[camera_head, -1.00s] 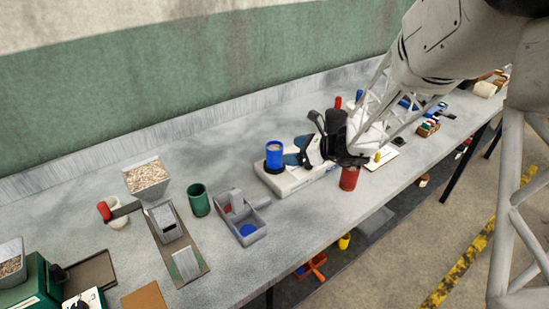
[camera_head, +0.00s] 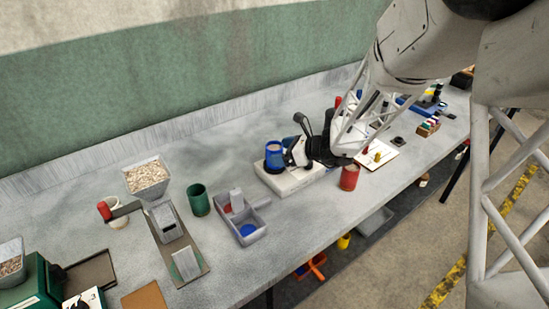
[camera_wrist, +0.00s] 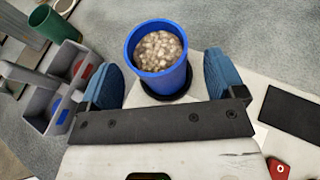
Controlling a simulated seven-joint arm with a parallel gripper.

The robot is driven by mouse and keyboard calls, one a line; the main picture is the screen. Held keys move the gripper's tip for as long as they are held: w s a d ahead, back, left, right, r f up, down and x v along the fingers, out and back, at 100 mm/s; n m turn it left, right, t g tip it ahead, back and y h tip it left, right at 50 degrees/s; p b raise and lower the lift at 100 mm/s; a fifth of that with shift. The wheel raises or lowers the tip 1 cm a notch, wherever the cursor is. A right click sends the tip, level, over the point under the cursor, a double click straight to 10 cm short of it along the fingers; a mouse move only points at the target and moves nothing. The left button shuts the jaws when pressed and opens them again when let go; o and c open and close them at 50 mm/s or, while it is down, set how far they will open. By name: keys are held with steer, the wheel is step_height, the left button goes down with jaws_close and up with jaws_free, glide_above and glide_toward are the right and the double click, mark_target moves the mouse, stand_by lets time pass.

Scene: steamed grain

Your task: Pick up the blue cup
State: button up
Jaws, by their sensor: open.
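The blue cup (camera_head: 275,152) stands upright on a white device (camera_head: 284,181) on the bench. In the wrist view the blue cup (camera_wrist: 160,58) is filled with pale grain and rests on a dark round plate (camera_wrist: 168,92). My gripper (camera_wrist: 166,82) is open, with one blue finger pad on each side of the cup's lower part. Gaps show between the pads and the cup in the wrist view. In the head view my gripper (camera_head: 286,152) comes at the cup from the right, and part of the cup's right side is hidden.
A red cup (camera_head: 349,177) stands close below my gripper near the bench's front edge. A grey divided tray (camera_head: 247,222) and a green cup (camera_head: 198,200) stand to the left, with a grain-filled hopper (camera_head: 148,180) beyond. Bare bench lies behind the device.

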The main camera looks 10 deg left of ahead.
mark_target(267, 145)
steer(key=shift+x, duration=1.45)
steer(key=shift+c, duration=0.4)
steer(key=c, duration=1.1)
steer(key=shift+r, duration=0.2)
steer(key=shift+r, duration=0.5)
steer(key=shift+s+d+r, duration=0.1)
steer(key=shift+s+r, duration=0.1)
steer(key=shift+r, duration=0.4)
steer(key=shift+s+d+r, duration=0.1)
steer(key=shift+s+r, duration=0.1)
steer(key=shift+r, duration=0.35)
steer(key=s+d, duration=0.3)
steer(key=s, duration=0.4)
steer(key=s+d+r, duration=0.1)
steer(key=s+d, duration=0.2)
steer(key=s, duration=0.4)
steer(key=shift+r, duration=0.2)
